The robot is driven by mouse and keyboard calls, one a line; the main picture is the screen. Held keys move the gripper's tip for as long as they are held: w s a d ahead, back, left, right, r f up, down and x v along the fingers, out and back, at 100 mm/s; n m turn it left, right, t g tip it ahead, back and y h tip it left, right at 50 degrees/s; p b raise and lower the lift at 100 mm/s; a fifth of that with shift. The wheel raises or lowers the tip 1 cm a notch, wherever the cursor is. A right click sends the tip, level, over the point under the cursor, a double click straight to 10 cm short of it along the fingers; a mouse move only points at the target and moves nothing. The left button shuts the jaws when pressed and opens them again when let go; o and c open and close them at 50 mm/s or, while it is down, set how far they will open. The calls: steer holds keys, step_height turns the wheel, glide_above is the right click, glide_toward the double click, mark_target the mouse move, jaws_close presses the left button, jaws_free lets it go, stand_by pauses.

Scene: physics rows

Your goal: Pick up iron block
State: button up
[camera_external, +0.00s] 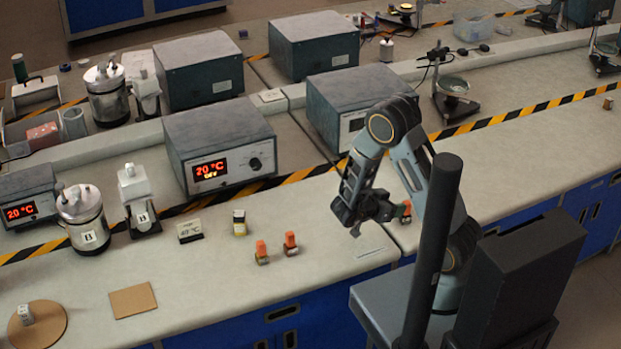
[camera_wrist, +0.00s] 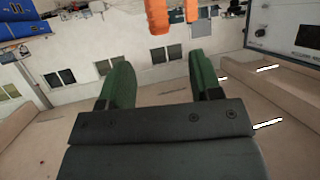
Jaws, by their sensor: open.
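I cannot tell for certain which piece is the iron block. Two small blocks with orange tops, a left one (camera_external: 261,254) and a right one (camera_external: 290,245), stand close together near the bench's front edge. A pale small block (camera_external: 239,223) stands behind them. A grey-white cube (camera_external: 25,315) sits on a round brown board at the far left. My gripper (camera_external: 358,228) is above the bench, right of the orange-topped blocks and apart from them. In the wrist view my gripper (camera_wrist: 162,78) has its green fingers apart with nothing between them. An orange piece (camera_wrist: 157,16) shows beyond them at the top edge.
Another orange-topped piece (camera_external: 405,212) is partly hidden behind my arm. A small label sign (camera_external: 189,231), a 20 °C heater box (camera_external: 220,148) and a metal calorimeter (camera_external: 83,218) stand further back. A square brown board (camera_external: 132,300) lies flat. The bench front between is mostly clear.

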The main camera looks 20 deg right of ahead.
steer(key=shift+x, duration=2.95)
steer(key=shift+f, duration=0.2)
jaws_close()
